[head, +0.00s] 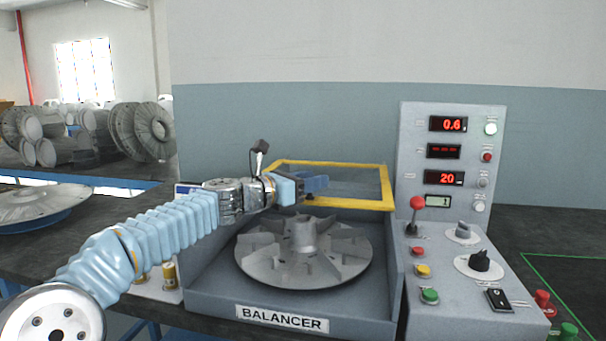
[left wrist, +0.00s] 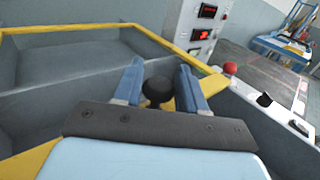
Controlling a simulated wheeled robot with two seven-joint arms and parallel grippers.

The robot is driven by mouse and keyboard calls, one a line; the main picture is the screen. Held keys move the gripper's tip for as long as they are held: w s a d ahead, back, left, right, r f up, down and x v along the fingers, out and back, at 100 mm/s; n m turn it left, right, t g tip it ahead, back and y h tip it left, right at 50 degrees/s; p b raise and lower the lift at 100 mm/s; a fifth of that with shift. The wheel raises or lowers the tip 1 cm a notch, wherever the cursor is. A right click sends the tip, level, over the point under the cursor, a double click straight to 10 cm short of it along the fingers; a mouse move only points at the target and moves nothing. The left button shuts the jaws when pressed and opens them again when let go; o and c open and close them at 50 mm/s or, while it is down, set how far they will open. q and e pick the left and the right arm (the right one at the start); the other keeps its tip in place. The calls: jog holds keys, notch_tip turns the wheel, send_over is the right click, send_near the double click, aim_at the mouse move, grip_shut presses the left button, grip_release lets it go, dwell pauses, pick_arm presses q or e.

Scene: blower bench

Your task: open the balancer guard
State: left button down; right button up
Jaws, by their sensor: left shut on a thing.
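The balancer guard (head: 388,188) is a yellow-edged clear panel at the back of the grey balancer (head: 200,282). It is tilted up off the front, and the impeller (head: 303,262) below it is uncovered. My left gripper (head: 312,186) is at the guard's front yellow bar. In the left wrist view, the blue fingers (left wrist: 160,88) are on both sides of a round black knob (left wrist: 157,90) on the yellow frame (left wrist: 60,28), shut on it. In the head view the knob is mostly hidden by the gripper. My right gripper is not in view.
A control panel (head: 452,150) with red displays stands right of the balancer. Its console has a red-topped lever (head: 417,203), knobs and buttons close to the guard's right side. Another impeller (head: 38,205) lies on the bench at left.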

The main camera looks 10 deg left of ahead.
pick_arm(q)
jog(key=w+p, duration=0.1)
jog(key=w, duration=0.5)
jog(key=shift+w+d, duration=0.1)
jog(key=shift+w, duration=0.3)
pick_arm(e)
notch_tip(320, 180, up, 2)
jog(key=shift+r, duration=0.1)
pick_arm(q)
jog(key=c, duration=0.8)
grip_release()
jog(key=shift+o, duration=0.2)
jog(key=b+v, duration=0.4)
jog(key=v, duration=1)
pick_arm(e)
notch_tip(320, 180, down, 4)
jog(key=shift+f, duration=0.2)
